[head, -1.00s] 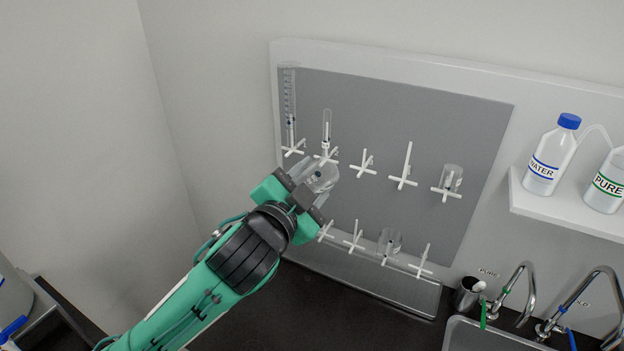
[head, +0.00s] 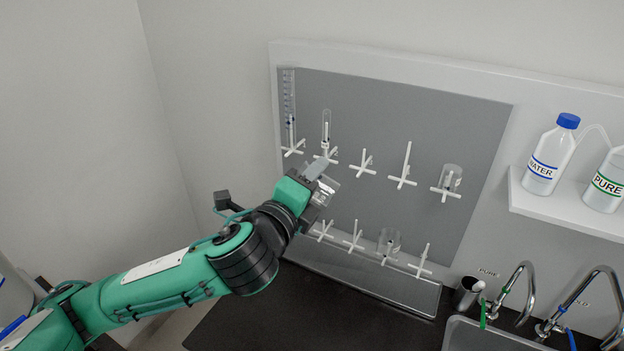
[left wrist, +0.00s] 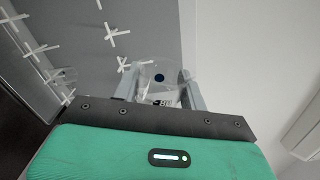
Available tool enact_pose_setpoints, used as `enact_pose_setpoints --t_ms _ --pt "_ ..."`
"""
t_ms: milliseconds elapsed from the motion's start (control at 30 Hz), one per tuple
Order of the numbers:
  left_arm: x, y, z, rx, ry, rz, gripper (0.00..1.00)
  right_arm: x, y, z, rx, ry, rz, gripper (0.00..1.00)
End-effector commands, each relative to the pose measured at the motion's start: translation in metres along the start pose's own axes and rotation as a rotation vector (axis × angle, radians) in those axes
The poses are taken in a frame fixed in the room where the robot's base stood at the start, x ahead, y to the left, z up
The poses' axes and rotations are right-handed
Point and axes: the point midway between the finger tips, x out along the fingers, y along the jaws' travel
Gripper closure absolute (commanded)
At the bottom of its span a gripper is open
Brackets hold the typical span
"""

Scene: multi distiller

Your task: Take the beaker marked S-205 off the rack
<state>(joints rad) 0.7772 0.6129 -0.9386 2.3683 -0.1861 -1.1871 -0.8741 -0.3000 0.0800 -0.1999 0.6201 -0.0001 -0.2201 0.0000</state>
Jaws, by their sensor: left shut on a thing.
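My left gripper (head: 316,180) is shut on a clear glass beaker (head: 325,189) in front of the left part of the drying rack (head: 390,120). In the left wrist view the beaker (left wrist: 156,80) sits between the two fingers (left wrist: 160,92), with a dark blue dot and partly hidden dark print on it. I cannot read its full mark. The beaker is close to the rack's pegs in the head view; the gripper and arm hide part of it. My right gripper is not in view.
The rack also holds a graduated cylinder (head: 289,105), a narrow tube (head: 326,128) and glass vessels at upper right (head: 452,178) and lower right (head: 389,240). Several pegs are bare. Bottles (head: 552,155) stand on a shelf at right, above a sink (head: 480,335).

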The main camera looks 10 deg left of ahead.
Motion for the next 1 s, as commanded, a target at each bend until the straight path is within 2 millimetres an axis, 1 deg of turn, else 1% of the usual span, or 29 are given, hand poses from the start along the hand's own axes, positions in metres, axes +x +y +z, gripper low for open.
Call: enact_pose_setpoints --t_ms 100,200,300,433,500,900,1000 --pt "0.0001 -0.0006 0.001 0.188 -0.002 -0.001 0.77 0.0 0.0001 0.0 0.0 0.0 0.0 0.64" --pt "0.0001 -0.0006 0.0005 0.328 -0.001 -0.001 0.77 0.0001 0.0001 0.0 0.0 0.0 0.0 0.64" --pt "0.0001 -0.0002 0.0003 0.419 -0.001 0.0 0.77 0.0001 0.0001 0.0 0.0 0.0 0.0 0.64" --pt "0.0 -0.0003 0.0 0.471 0.0 -0.001 0.77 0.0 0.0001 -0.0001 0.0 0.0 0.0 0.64" --pt "0.0001 -0.0006 0.0003 0.526 -0.001 -0.001 0.77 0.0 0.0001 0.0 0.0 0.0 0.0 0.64" --pt "0.0001 -0.0004 0.0004 1.102 -0.001 0.0 0.77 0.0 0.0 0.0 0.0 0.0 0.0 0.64" --pt "0.0001 -0.0002 0.0002 1.196 -0.001 0.0 0.77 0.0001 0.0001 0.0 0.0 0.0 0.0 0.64"
